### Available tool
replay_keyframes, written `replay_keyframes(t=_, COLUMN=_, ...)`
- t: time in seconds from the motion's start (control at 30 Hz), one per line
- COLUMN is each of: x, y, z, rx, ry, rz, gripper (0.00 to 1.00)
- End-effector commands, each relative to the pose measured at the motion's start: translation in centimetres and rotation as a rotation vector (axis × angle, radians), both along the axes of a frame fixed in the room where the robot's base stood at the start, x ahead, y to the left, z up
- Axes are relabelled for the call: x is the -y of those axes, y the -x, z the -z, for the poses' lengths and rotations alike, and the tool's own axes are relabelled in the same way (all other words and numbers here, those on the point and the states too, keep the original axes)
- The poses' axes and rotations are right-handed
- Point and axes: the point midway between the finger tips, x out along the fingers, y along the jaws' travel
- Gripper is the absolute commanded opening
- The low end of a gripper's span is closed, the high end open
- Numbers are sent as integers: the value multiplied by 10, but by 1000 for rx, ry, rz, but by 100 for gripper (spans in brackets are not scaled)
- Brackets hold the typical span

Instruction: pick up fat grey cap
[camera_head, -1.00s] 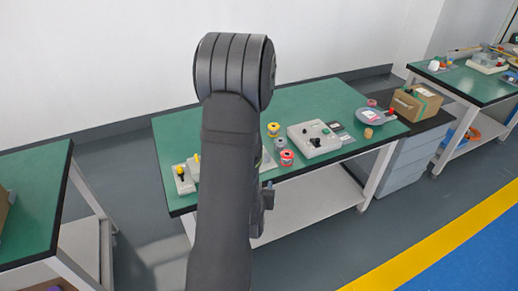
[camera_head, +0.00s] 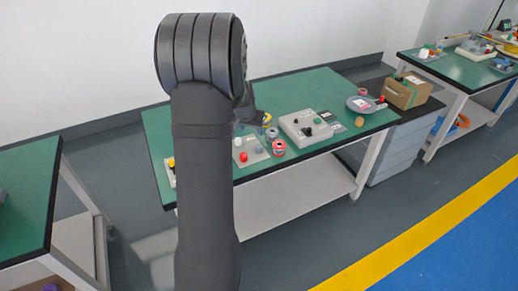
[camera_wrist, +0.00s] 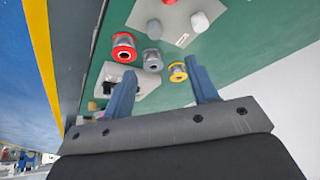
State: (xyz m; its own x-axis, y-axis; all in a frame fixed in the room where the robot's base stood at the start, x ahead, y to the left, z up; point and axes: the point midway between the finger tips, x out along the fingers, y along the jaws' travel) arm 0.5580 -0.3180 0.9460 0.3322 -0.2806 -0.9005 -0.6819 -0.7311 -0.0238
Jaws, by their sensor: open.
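In the head view my arm hides much of the gripper.
Red (camera_wrist: 123,45), grey (camera_wrist: 153,60) and yellow (camera_wrist: 178,72) spools lie near the fingertips in the wrist view. The table's back middle looks clear.

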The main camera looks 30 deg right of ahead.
Motion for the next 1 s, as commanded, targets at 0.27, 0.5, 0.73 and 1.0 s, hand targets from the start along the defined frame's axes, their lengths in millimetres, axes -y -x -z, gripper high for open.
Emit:
replay_keyframes(t=0.27, x=3, y=-3, z=-13, rx=-60, ry=-24, rz=35, gripper=54)
replay_keyframes(t=0.5, x=15, y=-14, z=28, rx=-61, ry=-24, rz=36, gripper=54)
replay_keyframes(t=0.73, x=27, y=-26, z=68, rx=-60, ry=-24, rz=35, gripper=54)
replay_keyframes(t=1.0, x=35, y=-34, z=93, rx=-57, ry=-22, rz=35, gripper=54)
